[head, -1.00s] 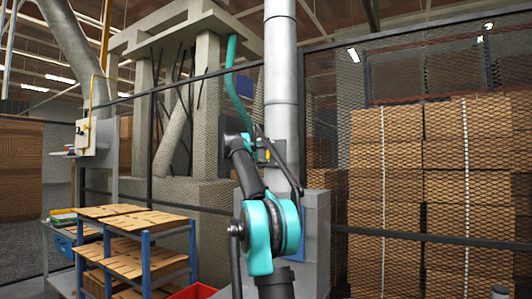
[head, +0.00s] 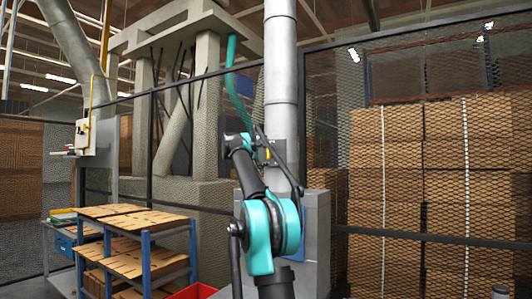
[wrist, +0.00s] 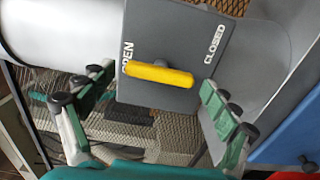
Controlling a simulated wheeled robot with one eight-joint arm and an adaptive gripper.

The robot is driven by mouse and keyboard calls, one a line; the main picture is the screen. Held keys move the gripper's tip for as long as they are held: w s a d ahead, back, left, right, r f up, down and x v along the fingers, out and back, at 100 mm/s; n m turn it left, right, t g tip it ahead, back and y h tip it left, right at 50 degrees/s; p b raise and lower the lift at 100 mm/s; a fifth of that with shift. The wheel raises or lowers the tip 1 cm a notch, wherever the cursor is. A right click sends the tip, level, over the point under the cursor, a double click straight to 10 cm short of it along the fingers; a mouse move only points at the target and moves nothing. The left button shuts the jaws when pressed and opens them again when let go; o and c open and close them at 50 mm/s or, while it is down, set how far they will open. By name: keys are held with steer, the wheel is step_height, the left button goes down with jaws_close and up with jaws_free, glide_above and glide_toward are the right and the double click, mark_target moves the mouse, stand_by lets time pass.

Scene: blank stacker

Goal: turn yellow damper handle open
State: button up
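The yellow damper handle (wrist: 158,74) lies across a grey plate (wrist: 185,35) in the wrist view. The plate is marked OPEN (wrist: 127,58) at left and CLOSED (wrist: 214,42) at right. The handle's left end lies by the OPEN marking and partly covers it. My gripper (wrist: 156,84) is open, with one finger to the left of the handle and one to the right, and no clear contact. In the head view my gripper (head: 262,150) is in front of the grey vertical duct (head: 281,75), and the handle is mostly hidden there.
A mesh fence (head: 390,234) stands behind, with stacked cartons (head: 470,170) at right. A blue-framed rack (head: 146,262) with cardboard stands at lower left, beside a red bin (head: 193,292). A grey cabinet (head: 318,235) stands below the duct.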

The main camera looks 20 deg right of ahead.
steer(key=v, duration=1.2)
steer(key=shift+f, duration=0.15)
stand_by(0.3)
steer(key=s+a+f+m+g+y, duration=0.15)
steer(key=s+f, duration=0.45)
steer(key=f, duration=0.7)
steer(key=s+f+m+g+y, duration=0.25)
steer(key=s+f, duration=0.35)
steer(key=f, duration=0.8)
steer(key=s+f+m+g+y, duration=0.1)
steer(key=s+f+y, duration=0.3)
steer(key=f, duration=0.9)
steer(key=s+a+f+m+g+y, duration=0.1)
steer(key=s+a+f+y, duration=0.2)
steer(key=s+f, duration=1.1)
steer(key=s+a+f+m+y, duration=0.1)
steer(key=s+a+f+y, duration=0.2)
steer(key=s+a+f, duration=0.7)
steer(key=s+f, duration=0.4)
steer(key=shift+f+m+g, duration=0.35)
steer(key=shift+m+g, duration=0.05)
